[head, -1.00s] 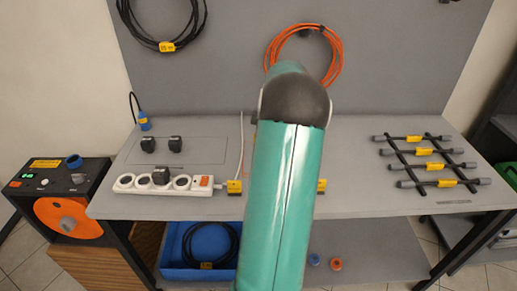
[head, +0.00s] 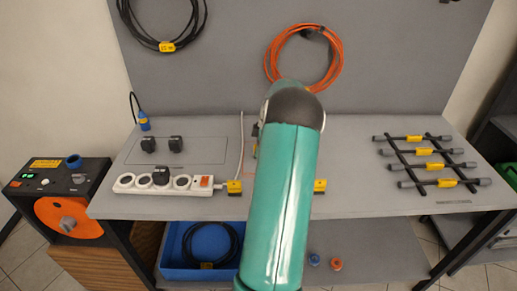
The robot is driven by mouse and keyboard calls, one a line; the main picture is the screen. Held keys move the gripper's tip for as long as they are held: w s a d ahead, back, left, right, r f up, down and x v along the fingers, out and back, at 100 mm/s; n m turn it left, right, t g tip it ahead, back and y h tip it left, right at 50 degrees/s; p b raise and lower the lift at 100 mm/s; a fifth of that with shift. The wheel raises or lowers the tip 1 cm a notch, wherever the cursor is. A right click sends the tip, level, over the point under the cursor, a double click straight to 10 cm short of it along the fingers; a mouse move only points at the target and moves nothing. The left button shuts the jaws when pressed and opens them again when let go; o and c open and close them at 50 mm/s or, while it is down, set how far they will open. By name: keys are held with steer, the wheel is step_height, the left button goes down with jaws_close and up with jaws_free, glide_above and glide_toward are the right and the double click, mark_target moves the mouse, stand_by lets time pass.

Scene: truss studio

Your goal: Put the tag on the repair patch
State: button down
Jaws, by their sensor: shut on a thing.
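My gripper is hidden behind my own teal arm, which crosses the middle of the head view. I cannot tell which thing is the tag or the repair patch.
A white power strip (head: 168,184) lies on the grey bench (head: 355,190); black plugs (head: 162,144) sit behind it. A rack of labelled rods (head: 425,160) is at right. An orange cable coil (head: 303,58) hangs on the back panel. A blue bin (head: 172,270) sits below.

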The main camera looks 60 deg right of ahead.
steer(key=c, duration=1.5)
jaws_free()
steer(key=v, duration=1.2)
steer(key=shift+r, duration=0.2)
